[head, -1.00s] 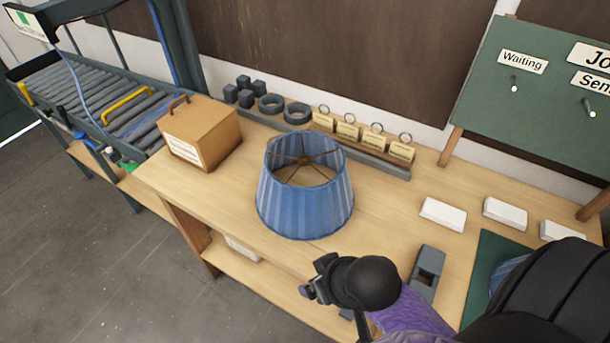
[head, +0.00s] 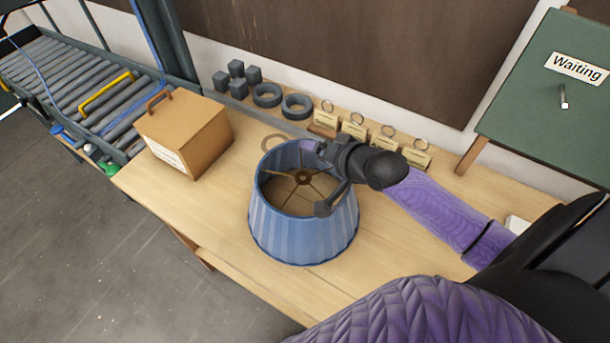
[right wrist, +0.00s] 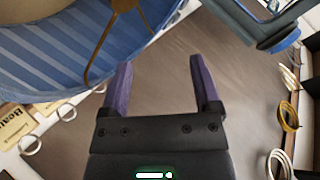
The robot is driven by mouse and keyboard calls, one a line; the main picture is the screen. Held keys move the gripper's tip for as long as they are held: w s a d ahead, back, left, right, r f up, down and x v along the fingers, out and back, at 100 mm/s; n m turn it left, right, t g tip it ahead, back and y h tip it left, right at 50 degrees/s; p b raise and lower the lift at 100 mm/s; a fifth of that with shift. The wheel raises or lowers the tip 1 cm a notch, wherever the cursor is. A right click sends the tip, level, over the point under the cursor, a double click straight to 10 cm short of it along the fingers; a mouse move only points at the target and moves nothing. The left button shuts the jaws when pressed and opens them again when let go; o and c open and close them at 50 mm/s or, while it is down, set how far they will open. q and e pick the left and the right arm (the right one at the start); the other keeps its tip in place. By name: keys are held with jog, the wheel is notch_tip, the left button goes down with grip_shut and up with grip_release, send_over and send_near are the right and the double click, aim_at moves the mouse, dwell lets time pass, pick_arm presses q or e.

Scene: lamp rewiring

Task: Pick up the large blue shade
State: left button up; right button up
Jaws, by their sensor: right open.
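The large blue shade (head: 290,236) stands on the wooden bench in the head view, its open top showing brown spokes and a central hub. My right gripper (head: 317,176) is open over the right part of its top rim and hides some of that rim. In the right wrist view the pleated shade (right wrist: 45,62) fills the upper left, beside the left finger. No shade wall shows between the two purple fingers of the gripper (right wrist: 162,78) there. Whether a finger touches the shade, I cannot tell. My left gripper is not in view.
A brown box (head: 205,140) with a handle stands left of the shade. Dark blocks (head: 237,75), dark rings (head: 297,106) and several ringed tags (head: 385,140) line the bench's back. A roller conveyor (head: 75,85) is at far left, a green board (head: 550,110) at right. The front bench is clear.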

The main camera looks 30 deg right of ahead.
aim_at(288, 148)
jog(key=b+x, duration=0.1)
jog(key=x, duration=0.3)
jog(key=b+x, duration=0.2)
jog(key=x, duration=0.2)
jog(key=shift+a+f, duration=0.25)
jog(key=shift+f, duration=0.2)
jog(key=shift+c, duration=0.5)
jog(key=shift+s, duration=0.1)
jog(key=c, duration=1)
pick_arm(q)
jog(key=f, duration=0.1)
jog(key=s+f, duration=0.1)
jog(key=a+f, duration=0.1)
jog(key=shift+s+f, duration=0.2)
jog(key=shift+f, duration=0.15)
pick_arm(e)
grip_shut()
jog(key=shift+f, duration=0.1)
